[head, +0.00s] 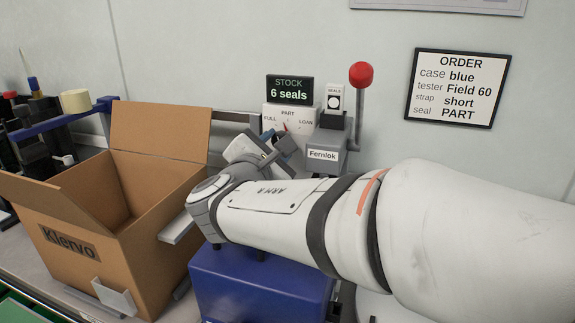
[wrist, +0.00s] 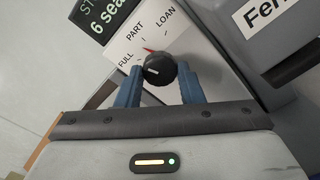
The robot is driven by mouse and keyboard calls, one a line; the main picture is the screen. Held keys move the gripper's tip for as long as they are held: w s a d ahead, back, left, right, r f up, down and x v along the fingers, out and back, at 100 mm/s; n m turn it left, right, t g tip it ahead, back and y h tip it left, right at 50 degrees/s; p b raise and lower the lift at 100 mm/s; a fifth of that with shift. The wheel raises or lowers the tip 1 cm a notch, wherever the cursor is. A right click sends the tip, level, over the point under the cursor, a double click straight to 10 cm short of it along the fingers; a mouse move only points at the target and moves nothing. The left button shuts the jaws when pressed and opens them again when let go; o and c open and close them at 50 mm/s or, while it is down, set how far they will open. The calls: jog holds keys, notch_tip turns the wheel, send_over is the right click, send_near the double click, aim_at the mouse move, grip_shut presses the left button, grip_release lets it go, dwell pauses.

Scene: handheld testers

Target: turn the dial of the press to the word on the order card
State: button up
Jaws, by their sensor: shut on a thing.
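The press labelled Fernlok (head: 323,155) stands against the wall with a white dial plate (head: 290,117) marked FULL, PART and LOAN. My gripper (wrist: 160,84) is shut on the black dial knob (wrist: 160,68), one blue finger on each side. The red pointer (wrist: 148,49) points up and left toward PART, as near as I can tell. The order card (head: 456,88) on the wall reads case blue, tester Field 60, strap short, seal PART.
A stock display (head: 289,89) reading 6 seals stands above the dial. A red-knobbed lever (head: 361,75) rises to its right. An open cardboard box (head: 100,241) is at left, and a blue case (head: 262,284) stands below my arm.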

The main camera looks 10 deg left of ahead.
jog(key=m+b, duration=0.3)
jog(key=b, duration=0.1)
jog(key=shift+m, duration=0.3)
jog(key=shift+b, duration=0.3)
jog(key=o, duration=1)
jog(key=shift+c, duration=0.2)
jog(key=s+p, duration=0.1)
jog(key=s, duration=0.6)
jog(key=shift+s+a+p, duration=0.3)
jog(key=shift+s+a, duration=0.05)
jog(key=shift+s, duration=0.05)
